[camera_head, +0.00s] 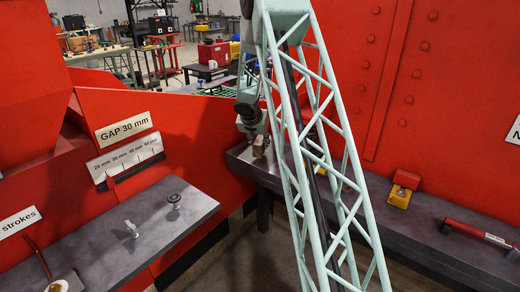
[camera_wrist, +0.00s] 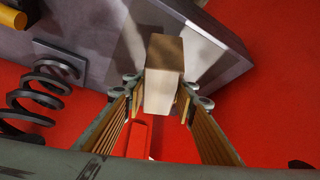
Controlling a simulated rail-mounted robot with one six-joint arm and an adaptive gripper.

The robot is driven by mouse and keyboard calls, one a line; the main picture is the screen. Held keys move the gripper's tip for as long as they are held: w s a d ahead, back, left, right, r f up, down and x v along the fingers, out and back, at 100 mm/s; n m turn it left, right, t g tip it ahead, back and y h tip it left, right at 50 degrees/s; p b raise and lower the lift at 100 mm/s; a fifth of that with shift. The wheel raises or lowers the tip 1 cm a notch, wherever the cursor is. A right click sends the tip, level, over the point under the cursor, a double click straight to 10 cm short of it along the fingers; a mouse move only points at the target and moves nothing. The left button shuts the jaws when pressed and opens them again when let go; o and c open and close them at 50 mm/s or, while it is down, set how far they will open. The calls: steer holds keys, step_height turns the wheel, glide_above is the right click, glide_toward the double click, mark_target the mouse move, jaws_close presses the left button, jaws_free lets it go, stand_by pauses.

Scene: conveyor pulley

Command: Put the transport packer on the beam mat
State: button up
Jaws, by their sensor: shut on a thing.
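My gripper (camera_wrist: 160,100) is shut on a brown block with a pale end face, the transport packer (camera_wrist: 163,60), which sits between the two ribbed fingers. In the head view the packer (camera_head: 259,146) shows small at the end of my arm, over the near end of the dark grey bench (camera_head: 370,205). The gripper in the head view (camera_head: 254,136) is partly hidden by my lattice arm. A pale patch on the bench (camera_wrist: 203,52) lies just beyond the packer in the wrist view; I cannot tell whether it is the beam mat. Contact between packer and bench is unclear.
A grey shelf (camera_head: 120,235) with small fittings is at left. Red walls enclose the bench. A dark coil spring (camera_wrist: 45,85) is left of the gripper.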

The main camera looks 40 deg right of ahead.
steer(key=shift+f, duration=0.1)
steer(key=shift+f+b, duration=0.55)
steer(key=shift+f, duration=1.05)
steer(key=shift+f, duration=0.15)
steer(key=o, duration=0.9)
steer(key=shift+r, duration=0.2)
steer(key=shift+p+v, duration=0.6)
steer(key=shift+v, duration=5.35)
steer(key=shift+r, duration=0.1)
